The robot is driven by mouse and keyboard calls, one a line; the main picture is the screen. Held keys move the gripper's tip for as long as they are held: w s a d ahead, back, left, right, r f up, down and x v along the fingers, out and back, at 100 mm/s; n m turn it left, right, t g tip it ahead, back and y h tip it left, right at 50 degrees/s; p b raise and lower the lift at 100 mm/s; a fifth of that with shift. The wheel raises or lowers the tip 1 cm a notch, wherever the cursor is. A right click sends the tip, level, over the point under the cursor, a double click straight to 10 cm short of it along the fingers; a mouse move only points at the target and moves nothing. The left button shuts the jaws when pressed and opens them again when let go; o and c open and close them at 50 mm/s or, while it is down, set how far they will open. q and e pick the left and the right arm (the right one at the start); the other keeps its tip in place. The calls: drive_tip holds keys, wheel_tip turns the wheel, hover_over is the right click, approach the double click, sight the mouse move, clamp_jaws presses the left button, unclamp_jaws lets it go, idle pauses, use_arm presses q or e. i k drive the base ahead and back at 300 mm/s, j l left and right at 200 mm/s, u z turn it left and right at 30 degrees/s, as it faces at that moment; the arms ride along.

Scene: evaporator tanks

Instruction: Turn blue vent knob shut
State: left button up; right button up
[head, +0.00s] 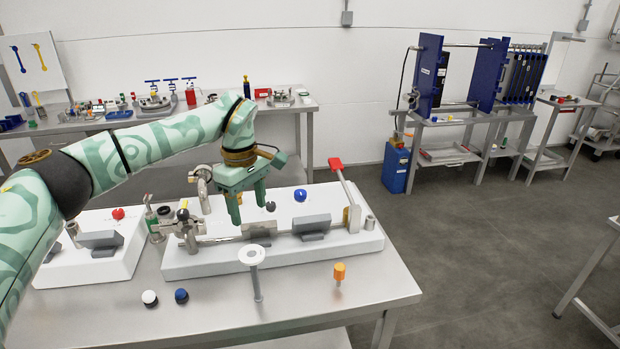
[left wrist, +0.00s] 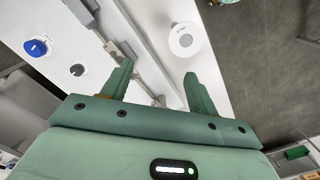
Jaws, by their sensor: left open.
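The blue vent knob (head: 300,195) sits on the back part of the white block (head: 350,250) on the near table. It also shows at the upper left of the left wrist view (left wrist: 37,47), outside the fingers. My left gripper (head: 247,207) is above the block, left of the blue knob and apart from it. Its two fingers point down, spread and empty. In the left wrist view the open fingers (left wrist: 158,72) have the block's fittings below them. My right gripper is not in view.
A small dark knob (head: 271,206) is left of the blue one. A red-handled lever (head: 345,185) rises to its right. A white disc on a stem (head: 252,256) stands in front. A blue-topped cap (head: 181,296) and orange knob (head: 339,271) are on the table front.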

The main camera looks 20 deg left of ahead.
sight(300, 195)
drive_tip(key=i, duration=1.05)
